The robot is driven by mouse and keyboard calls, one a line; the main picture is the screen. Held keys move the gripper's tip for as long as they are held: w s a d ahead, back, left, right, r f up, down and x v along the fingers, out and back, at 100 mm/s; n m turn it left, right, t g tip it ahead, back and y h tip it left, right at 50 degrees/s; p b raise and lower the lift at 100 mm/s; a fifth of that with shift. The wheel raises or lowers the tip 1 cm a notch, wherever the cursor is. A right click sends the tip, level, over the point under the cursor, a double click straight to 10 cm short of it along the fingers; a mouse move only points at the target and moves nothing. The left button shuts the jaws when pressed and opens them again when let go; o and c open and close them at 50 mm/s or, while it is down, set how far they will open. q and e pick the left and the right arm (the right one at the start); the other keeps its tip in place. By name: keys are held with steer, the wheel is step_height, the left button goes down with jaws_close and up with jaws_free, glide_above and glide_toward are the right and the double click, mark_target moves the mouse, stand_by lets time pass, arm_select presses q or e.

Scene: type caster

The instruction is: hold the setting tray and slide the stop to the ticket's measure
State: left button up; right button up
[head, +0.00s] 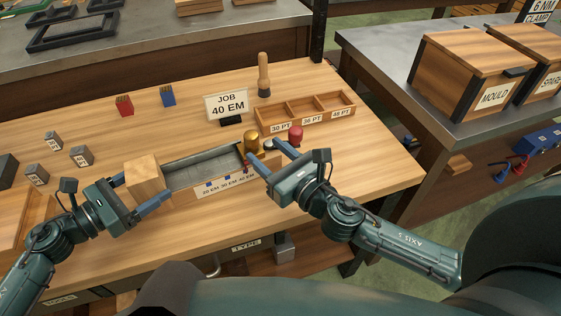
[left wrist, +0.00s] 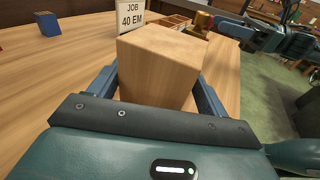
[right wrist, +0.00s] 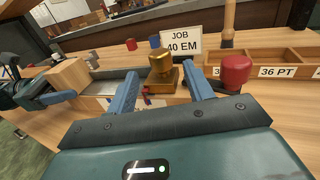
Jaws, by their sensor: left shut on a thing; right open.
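The setting tray (head: 205,160) is a grey channel with a wooden block (head: 144,174) at its left end and a front rail marked 20 EM, 30 EM and 40 EM. My left gripper (head: 143,190) is shut on that block, with one finger on each side, as the left wrist view also shows. The brass stop (right wrist: 162,80) has a round knob and stands near the tray's right end, by the 40 EM mark. My right gripper (right wrist: 158,92) is open, its fingers either side of the stop in the right wrist view; contact is unclear. The ticket (head: 227,105) reads JOB 40 EM.
A red knob (right wrist: 236,72) stands just right of my right gripper. Behind is a wooden box (head: 313,112) with compartments marked 30, 36 and 48 PT. A wooden-handled tool (head: 263,75), red and blue blocks and several grey labelled blocks stand on the bench.

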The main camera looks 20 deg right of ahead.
steer(key=shift+v, duration=1.9)
